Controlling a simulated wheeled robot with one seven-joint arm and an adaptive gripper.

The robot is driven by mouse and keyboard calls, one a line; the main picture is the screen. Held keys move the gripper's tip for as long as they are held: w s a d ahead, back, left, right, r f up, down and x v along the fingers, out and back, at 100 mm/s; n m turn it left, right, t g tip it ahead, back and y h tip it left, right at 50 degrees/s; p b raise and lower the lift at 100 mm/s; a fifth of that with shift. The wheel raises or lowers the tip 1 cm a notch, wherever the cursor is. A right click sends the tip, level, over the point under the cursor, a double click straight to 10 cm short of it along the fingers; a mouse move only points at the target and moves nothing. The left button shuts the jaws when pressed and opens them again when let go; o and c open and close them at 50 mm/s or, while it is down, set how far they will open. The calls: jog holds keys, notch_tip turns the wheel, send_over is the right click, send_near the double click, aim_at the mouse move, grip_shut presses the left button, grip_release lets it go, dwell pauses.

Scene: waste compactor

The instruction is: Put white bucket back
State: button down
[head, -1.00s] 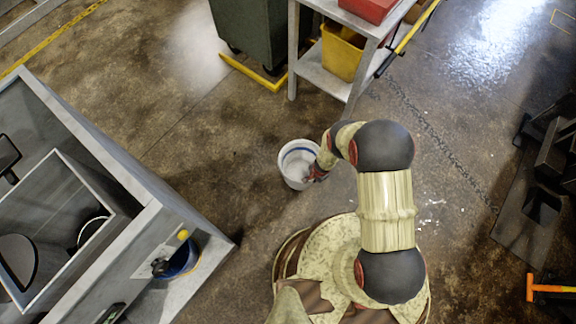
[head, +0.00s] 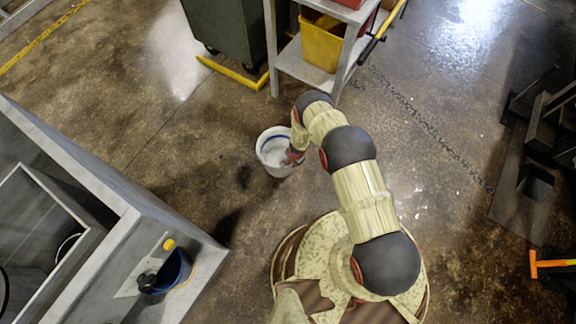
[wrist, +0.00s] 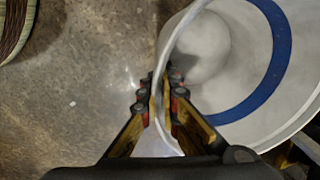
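The white bucket (head: 266,165) has a blue band and stands out against the brown floor, near the middle of the head view. In the wrist view the bucket (wrist: 225,115) fills the right side, its open mouth toward the camera. My gripper (wrist: 165,88) is shut on the thin wall at its rim, one finger on each side. In the head view my gripper (head: 292,157) is at the bucket's right edge, partly blurred into it.
A grey shelf cart (head: 300,57) with a yellow bin (head: 322,42) stands behind the bucket. A dark green wheeled bin (head: 222,30) is beside it. A grey metal counter (head: 120,220) with a blue container (head: 180,272) is at left. Open floor lies between.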

jog(key=w+f+b, duration=0.1)
jog(key=b, duration=0.1)
jog(key=w+a+f+b, duration=0.1)
jog(key=f+b, duration=0.1)
jog(key=w+f+b, duration=0.1)
jog(key=b, duration=0.1)
jog(key=shift+a+f, duration=0.2)
jog(key=shift+a, duration=0.2)
jog(key=shift+w, duration=0.1)
jog(key=shift+w+a+f+b, duration=0.1)
jog(key=shift+f+b, duration=0.8)
jog(key=shift+w+a+f+b, duration=0.1)
jog(key=shift+f+b, duration=0.75)
jog(key=shift+f, duration=0.2)
jog(key=c, duration=2.1)
grip_release()
jog(key=shift+s, duration=0.1)
jog(key=shift+o, duration=0.3)
